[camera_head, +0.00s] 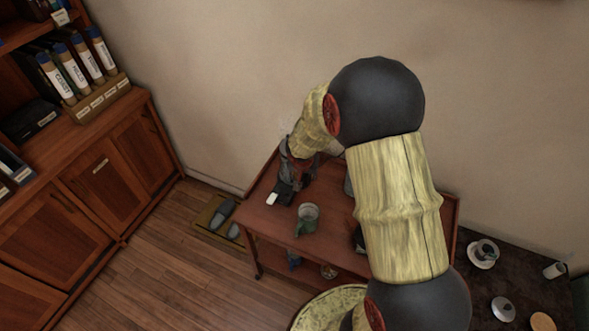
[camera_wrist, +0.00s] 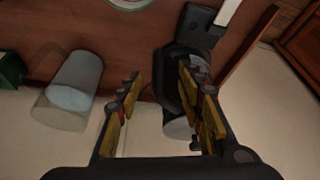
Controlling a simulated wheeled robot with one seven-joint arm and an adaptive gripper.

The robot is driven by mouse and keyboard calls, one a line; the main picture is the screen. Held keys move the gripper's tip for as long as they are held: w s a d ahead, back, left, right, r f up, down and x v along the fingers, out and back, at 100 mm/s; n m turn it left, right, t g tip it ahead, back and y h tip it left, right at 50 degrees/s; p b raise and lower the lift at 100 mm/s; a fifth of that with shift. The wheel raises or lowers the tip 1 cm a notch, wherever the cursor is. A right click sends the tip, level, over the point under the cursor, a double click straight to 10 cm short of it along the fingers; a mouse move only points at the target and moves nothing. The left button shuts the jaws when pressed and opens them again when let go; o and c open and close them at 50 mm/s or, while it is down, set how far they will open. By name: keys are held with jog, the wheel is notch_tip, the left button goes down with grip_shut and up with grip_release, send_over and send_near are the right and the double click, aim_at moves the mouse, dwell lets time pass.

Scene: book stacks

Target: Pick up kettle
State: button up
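A black object with a white strip (camera_head: 284,190) is on the wooden table, just below my gripper (camera_head: 302,158); I cannot tell for sure that it is the kettle. In the wrist view, this black object (camera_wrist: 190,45) has a rounded body and a white strip at its far end. It reaches into the space between the fingers of my gripper (camera_wrist: 165,100), closer to the right finger. The fingers are spread apart. I cannot tell whether they touch it. My arm hides part of the table.
A green mug (camera_head: 307,218) stands on the wooden table (camera_head: 262,222). A clear glass (camera_wrist: 74,84) and a green object (camera_wrist: 10,70) are left of my fingers. The wall (camera_head: 235,90) is close behind. A cup on a saucer (camera_head: 483,254) is on the dark surface at right.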

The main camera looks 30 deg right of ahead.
aim_at(306, 179)
jog(key=b+x, duration=0.2)
jog(key=x, duration=0.5)
jog(key=shift+w+d+f, duration=0.1)
jog(key=shift+d+f, duration=0.1)
jog(key=shift+f, duration=0.1)
jog(key=c, duration=0.3)
grip_shut()
dwell(0.7)
jog(key=shift+w+r, duration=0.2)
